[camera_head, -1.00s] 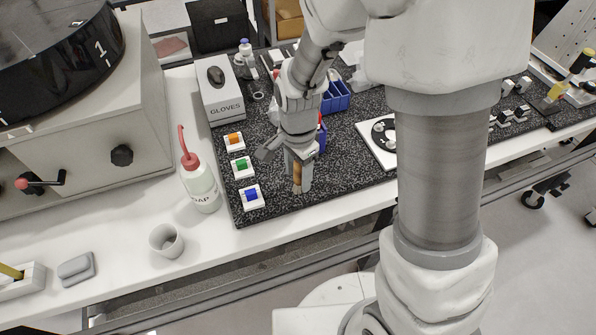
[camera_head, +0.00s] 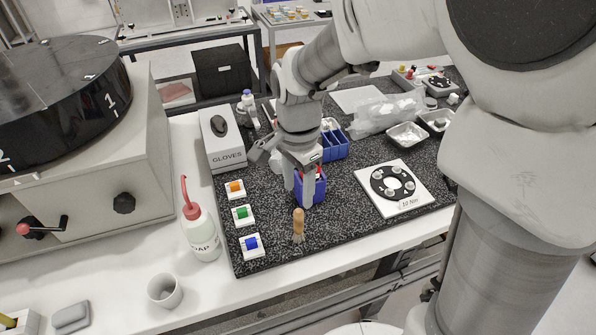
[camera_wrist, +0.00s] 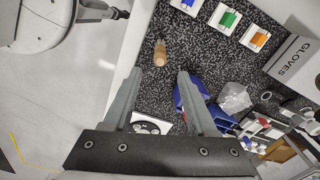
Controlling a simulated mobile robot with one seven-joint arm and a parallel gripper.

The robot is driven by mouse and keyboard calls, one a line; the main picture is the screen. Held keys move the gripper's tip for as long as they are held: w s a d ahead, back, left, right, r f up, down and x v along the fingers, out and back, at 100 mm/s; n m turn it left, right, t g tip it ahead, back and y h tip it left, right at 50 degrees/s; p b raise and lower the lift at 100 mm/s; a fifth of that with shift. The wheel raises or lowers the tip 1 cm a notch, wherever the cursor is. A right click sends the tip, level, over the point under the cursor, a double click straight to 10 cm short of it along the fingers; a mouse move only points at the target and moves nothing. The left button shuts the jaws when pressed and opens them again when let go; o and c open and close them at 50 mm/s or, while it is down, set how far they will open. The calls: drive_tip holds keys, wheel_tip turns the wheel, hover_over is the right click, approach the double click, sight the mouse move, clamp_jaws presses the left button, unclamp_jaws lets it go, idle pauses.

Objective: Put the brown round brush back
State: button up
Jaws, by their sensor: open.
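The brown round brush (camera_head: 298,222) stands upright on the black speckled mat (camera_head: 340,238) near its front edge, wooden handle up and bristles down. It also shows in the wrist view (camera_wrist: 160,54), just beyond the fingertips. My gripper (camera_head: 299,194) is open and empty, above and behind the brush and apart from it. In the wrist view both fingers (camera_wrist: 160,76) are spread, with nothing between them touching either one. A blue bin (camera_head: 317,187) with something red in it stands behind the fingers and is partly hidden by them.
Blocks in orange (camera_head: 235,188), green (camera_head: 242,213) and blue (camera_head: 251,243) line the mat's left side. A soap bottle (camera_head: 202,232) and a cup (camera_head: 165,290) stand left of it. A glove box (camera_head: 222,150) is behind; a white plate with a black disc (camera_head: 408,207) lies right.

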drive_tip(key=s+d+r+n+t, duration=0.5)
drive_tip(key=s+d+r+n, duration=0.5)
drive_tip(key=s+r+n, duration=0.1)
drive_tip(key=shift+s+d+r+t, duration=0.3)
drive_tip(key=shift+s+d+r, duration=0.1)
drive_tip(key=shift+s+r, duration=0.25)
idle(0.7)
